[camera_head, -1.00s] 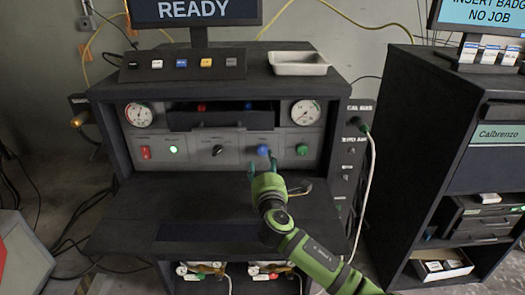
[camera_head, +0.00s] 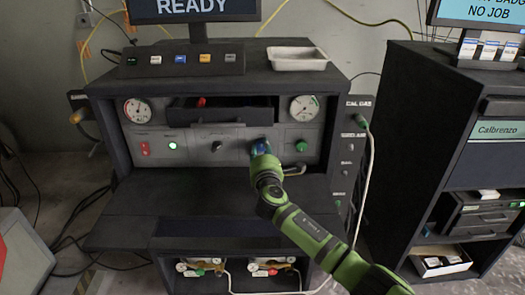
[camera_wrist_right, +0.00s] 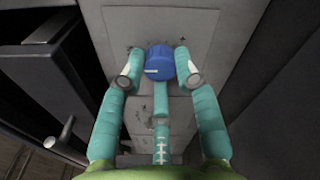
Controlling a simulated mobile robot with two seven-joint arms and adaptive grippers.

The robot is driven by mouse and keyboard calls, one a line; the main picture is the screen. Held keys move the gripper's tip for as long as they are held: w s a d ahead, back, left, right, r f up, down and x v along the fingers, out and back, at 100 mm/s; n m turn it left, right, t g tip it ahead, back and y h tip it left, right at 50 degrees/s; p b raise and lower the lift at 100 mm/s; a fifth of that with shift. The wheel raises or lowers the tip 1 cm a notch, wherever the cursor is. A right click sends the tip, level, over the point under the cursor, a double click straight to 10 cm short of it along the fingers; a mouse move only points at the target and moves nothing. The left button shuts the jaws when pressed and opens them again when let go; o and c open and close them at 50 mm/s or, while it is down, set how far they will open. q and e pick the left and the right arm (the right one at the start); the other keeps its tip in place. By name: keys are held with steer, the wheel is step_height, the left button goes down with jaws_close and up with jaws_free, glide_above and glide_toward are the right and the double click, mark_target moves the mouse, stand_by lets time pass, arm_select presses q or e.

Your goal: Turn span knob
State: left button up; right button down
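The blue knob (camera_wrist_right: 160,62) is on the grey panel, with a white mark low on its face. My right gripper (camera_wrist_right: 159,68) is open, with one teal finger on each side of the knob. A narrow gap shows on the left side of the knob; on the right the finger is very close, and I cannot tell whether it touches. In the head view the right gripper (camera_head: 262,149) is at the panel and covers most of the blue knob. My left gripper is not in view.
The panel also has a black knob (camera_head: 216,146), a green knob (camera_head: 301,145), a red switch (camera_head: 145,149) and two gauges. A dark drawer (camera_head: 220,112) juts out above. A white tray (camera_head: 298,58) stands on top. A white hose (camera_head: 368,185) hangs at the right.

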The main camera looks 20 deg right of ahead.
steer(key=shift+r+n+p, duration=0.25)
steer(key=shift+n+p, duration=0.55)
steer(key=shift+p, duration=0.35)
steer(key=n+p, duration=0.4)
steer(key=shift+r, duration=0.15)
steer(key=shift+n+g+p, duration=0.4)
steer(key=shift+n+p, duration=1.45)
steer(key=shift+n, duration=0.35)
steer(key=shift+f, duration=0.2)
steer(key=c, duration=0.9)
jaws_free()
steer(key=shift+w, duration=0.1)
steer(key=shift+f, duration=0.1)
